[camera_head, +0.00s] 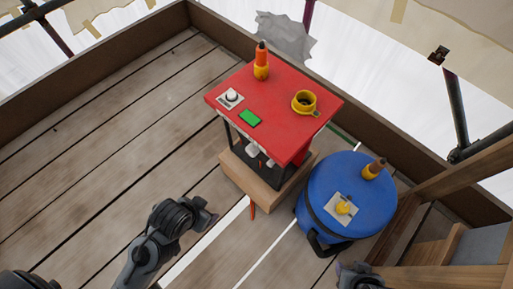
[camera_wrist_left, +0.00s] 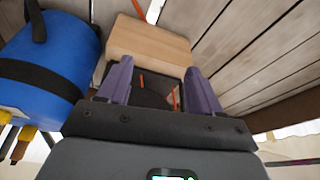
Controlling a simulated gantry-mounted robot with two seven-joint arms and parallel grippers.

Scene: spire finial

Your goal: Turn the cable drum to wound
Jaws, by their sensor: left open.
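A blue drum (camera_head: 330,180) with a black band stands on the planks. Its top has a yellow knob (camera_head: 344,207) on a pale plate and an orange-brown tool in a yellow holder. I cannot tell for sure which thing is the cable drum. A red-topped stand (camera_head: 275,120) is left of the blue drum. My left gripper (camera_head: 207,216) is left of the stand's base; the left wrist view shows its jaws (camera_wrist_left: 160,76) open, a dark frame with orange strips beyond them, and the blue drum (camera_wrist_left: 45,60) at left. My right gripper (camera_head: 360,277) is partly cut off at the bottom edge.
Wooden rails border the deck. Planks at left (camera_head: 100,150) are clear.

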